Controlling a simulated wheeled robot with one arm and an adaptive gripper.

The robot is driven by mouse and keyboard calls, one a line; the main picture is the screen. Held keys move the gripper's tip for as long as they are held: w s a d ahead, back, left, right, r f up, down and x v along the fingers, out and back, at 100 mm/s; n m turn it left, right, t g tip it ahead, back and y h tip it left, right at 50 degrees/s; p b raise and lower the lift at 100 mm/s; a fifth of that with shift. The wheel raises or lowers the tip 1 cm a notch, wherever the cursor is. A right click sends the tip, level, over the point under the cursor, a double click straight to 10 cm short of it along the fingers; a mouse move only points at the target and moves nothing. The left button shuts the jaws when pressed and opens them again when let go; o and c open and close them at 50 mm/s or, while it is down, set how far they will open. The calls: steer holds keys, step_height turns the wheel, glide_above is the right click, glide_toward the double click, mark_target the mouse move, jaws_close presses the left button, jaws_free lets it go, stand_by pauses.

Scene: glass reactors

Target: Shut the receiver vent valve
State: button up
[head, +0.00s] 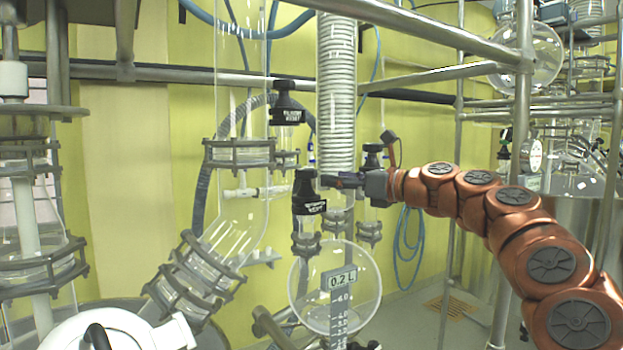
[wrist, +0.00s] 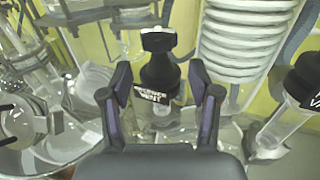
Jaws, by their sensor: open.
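The receiver vent valve (head: 308,190) is a black valve with a white-lettered label on its collar, upright above the round glass receiver (head: 365,290). In the wrist view the valve (wrist: 158,72) stands upright ahead, in the gap between my fingers, its cap top pale with glare. My gripper (head: 335,181) comes in from the right at the height of the valve's black head. In the wrist view my gripper (wrist: 160,84) is open, one finger on each side of the valve. I see no clear contact; the exact depth is hard to tell.
A second black valve (head: 373,157) stands behind my gripper; a labelled black valve (wrist: 305,80) shows at the right of the wrist view. Another labelled valve (head: 286,106) is higher up. A coiled condenser (head: 337,90) and steel rails (head: 420,75) crowd the space above.

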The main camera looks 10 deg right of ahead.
mark_target(314, 177)
steer(key=p+x, duration=0.2)
steer(key=x, duration=0.5)
steer(key=shift+w+a, duration=0.15)
steer(key=shift+a, duration=0.1)
steer(key=c, duration=0.9)
steer(key=shift+r+m+t+h+p, duration=0.1)
steer(key=shift+m+t+h+p, duration=0.3)
steer(key=shift+t+h+p, duration=0.15)
steer(key=shift+m+h, duration=0.4)
steer(key=shift+h, duration=0.05)
